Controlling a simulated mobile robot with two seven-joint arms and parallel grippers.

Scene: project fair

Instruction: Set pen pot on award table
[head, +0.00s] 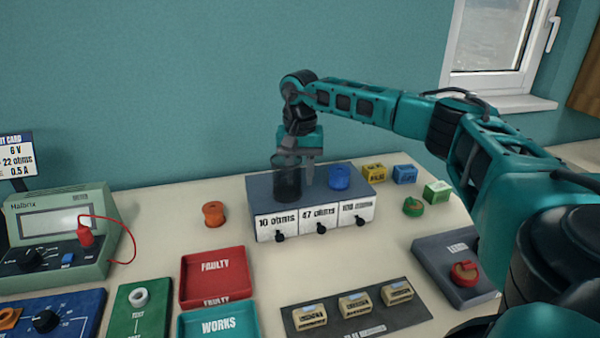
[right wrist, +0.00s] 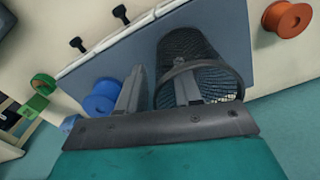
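The pen pot (head: 287,182) is a dark mesh cylinder standing upright on top of the blue-grey drawer unit, at its left end. It also shows in the right wrist view (right wrist: 224,88). My right gripper (head: 298,168) is above the unit, pointing down, with its fingers apart. In the right wrist view (right wrist: 158,92) one finger overlaps the pot's open mouth and seems to be inside it, while the other is outside, so the near wall lies between them. Contact with the wall cannot be told. I cannot identify an award table. My left gripper is out of view.
The drawer unit (head: 320,221) also carries a blue spool (head: 339,177) close to the right finger. An orange spool (head: 213,214) stands left of it. Red and teal trays (head: 190,284) lie in front. Small coloured blocks (head: 404,174) stand right. A window is behind.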

